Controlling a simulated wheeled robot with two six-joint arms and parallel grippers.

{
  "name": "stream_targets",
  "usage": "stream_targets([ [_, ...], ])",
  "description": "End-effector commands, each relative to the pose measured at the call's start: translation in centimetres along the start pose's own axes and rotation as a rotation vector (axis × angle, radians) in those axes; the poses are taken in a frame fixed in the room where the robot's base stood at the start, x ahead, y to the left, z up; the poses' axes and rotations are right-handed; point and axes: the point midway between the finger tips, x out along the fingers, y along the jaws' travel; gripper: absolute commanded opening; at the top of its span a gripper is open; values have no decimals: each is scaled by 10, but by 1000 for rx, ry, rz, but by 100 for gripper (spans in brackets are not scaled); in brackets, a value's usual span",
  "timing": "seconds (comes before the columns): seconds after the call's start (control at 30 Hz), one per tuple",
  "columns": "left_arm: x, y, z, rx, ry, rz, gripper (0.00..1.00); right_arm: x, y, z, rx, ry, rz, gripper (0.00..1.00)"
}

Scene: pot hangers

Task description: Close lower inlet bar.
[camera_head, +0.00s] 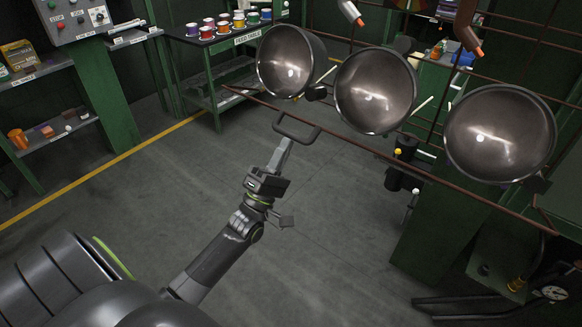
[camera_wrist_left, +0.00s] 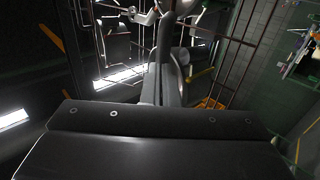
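The lower bar (camera_head: 460,190) is a thin reddish-brown rail running from upper left to lower right below three hanging metal bowls. A dark loop handle (camera_head: 312,139) is fixed to it near its left end. My left gripper (camera_head: 284,146) reaches up from below, with its fingertips at the near edge of the handle. Its fingers look close together, but whether they grip the handle is unclear. My right gripper is not in view.
The bowls (camera_head: 285,62), (camera_head: 375,90) and (camera_head: 500,134) hang on a rack of thin bars. Orange-tipped nozzles (camera_head: 352,14) point down above them. A green table (camera_head: 222,42) with coloured cups stands behind. Open grey floor (camera_head: 330,230) lies around my left arm.

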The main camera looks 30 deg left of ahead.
Motion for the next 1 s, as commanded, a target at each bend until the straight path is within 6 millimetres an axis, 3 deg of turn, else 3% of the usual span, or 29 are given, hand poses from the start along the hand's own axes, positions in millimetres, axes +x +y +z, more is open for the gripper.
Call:
stream_targets([
  [0.03,12,13,0,-1,-2,-26,0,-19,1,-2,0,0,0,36],
  [0.4,52,34,0,-1,-1,-191,0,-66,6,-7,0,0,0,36],
  [0.7,88,44,0,0,-2,-188,0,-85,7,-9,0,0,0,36],
  [1.0,109,46,0,1,-1,-190,0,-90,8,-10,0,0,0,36],
])
